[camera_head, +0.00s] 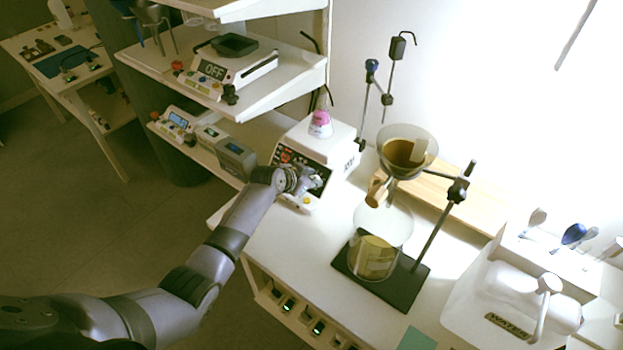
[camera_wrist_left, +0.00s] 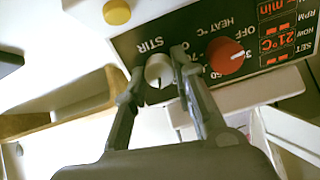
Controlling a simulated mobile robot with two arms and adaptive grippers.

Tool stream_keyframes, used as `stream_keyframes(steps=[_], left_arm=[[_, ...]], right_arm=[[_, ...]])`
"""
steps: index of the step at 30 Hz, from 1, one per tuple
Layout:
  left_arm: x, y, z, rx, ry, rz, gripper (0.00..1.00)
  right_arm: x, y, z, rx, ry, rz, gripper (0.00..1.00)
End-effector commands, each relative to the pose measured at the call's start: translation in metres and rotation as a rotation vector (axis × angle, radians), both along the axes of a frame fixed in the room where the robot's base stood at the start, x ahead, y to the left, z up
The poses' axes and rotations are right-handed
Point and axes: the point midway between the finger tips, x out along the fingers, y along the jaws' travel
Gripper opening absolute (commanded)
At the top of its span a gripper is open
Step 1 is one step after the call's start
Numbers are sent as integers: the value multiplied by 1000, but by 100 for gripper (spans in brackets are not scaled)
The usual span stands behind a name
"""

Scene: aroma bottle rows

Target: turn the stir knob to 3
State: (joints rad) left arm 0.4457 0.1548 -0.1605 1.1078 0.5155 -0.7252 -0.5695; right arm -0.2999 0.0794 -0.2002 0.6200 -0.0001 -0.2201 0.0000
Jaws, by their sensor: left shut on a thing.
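The stir knob (camera_wrist_left: 159,70) is a pale grey round knob below the STIR label in the left wrist view. My left gripper (camera_wrist_left: 163,72) is shut on it, one finger on each side. The hotplate stirrer (camera_head: 315,145) is a white unit with a dark front panel on the bench in the head view, and my left gripper (camera_head: 300,180) is at that panel. The gripper hides the knob there. A red heat knob (camera_wrist_left: 226,56) sits beside the stir knob, and a yellow button (camera_wrist_left: 117,12) is at the panel's other end. The stir knob's exact setting cannot be read.
A conical flask with pink liquid (camera_head: 320,122) stands on the stirrer. A shelf (camera_head: 270,95) with another hotplate reading OFF (camera_head: 233,66) is above left. A white WATER container (camera_head: 510,305) is at right.

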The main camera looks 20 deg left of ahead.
Motion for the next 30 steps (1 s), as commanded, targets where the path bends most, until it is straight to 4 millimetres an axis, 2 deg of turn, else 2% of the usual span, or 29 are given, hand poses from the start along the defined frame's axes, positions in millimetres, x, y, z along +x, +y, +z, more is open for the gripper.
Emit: stream_keyframes(steps=[8, 9, 17, 30], left_arm=[[-1, 0, -2, 1, 3, 0, 0], [-1, 0, -2, 1, 3, 0, 27], [0, 0, -1, 1, 1, -1, 44], [-4, 2, 3, 1, -2, 0, 44]], right_arm=[[0, 0, 0, 0, 0, 0, 40], [0, 0, 0, 0, 0, 0, 40], [0, 0, 0, 0, 0, 0, 40], [0, -2, 0, -2, 1, 1, 40]])
